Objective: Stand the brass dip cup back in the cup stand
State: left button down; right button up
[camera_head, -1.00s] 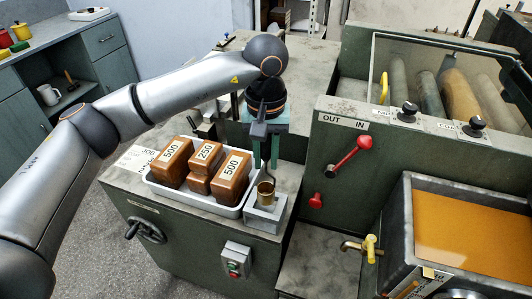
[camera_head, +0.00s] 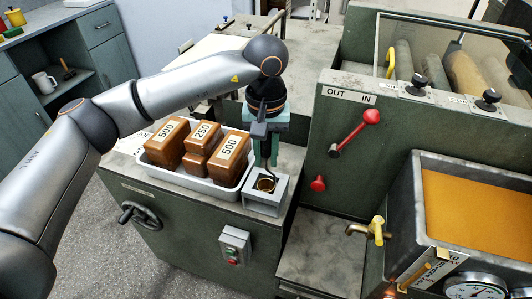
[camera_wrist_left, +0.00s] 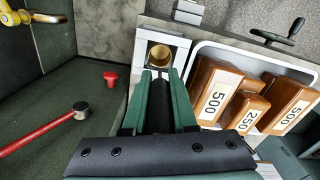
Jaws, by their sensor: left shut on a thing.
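The brass dip cup (camera_head: 266,184) sits down inside the grey, square cup stand (camera_head: 264,205), with only its rim and dark inside showing above the stand's opening. The cup looks upright. My left gripper (camera_head: 266,160) is directly above the stand, pointing down, shut on the cup's thin handle. In the left wrist view the cup (camera_wrist_left: 160,54) shows as a gold ring within the pale stand (camera_wrist_left: 182,45), just beyond the fingertips (camera_wrist_left: 158,76). Whether the cup's bottom rests on the stand's floor is hidden. My right gripper is not in view.
A white tray (camera_head: 210,187) with several brown blocks marked 500 and 250 stands close to the left of the stand. The green machine with a red lever (camera_head: 352,134) rises to the right. A brass tap (camera_head: 374,230) and an orange-filled tank (camera_head: 480,215) are further right.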

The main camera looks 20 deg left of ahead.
pick_arm(q)
jog(key=c, duration=0.6)
grip_release()
jog(key=shift+c, duration=0.2)
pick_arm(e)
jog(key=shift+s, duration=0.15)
pick_arm(q)
notch_tip(320, 180, up, 12)
jog(key=shift+f+p, duration=0.2)
jog(key=shift+p, duration=0.2)
jog(key=shift+r, duration=0.45)
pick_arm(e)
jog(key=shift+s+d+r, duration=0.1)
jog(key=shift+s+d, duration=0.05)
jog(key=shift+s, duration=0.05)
pick_arm(q)
jog(key=shift+s, duration=0.1)
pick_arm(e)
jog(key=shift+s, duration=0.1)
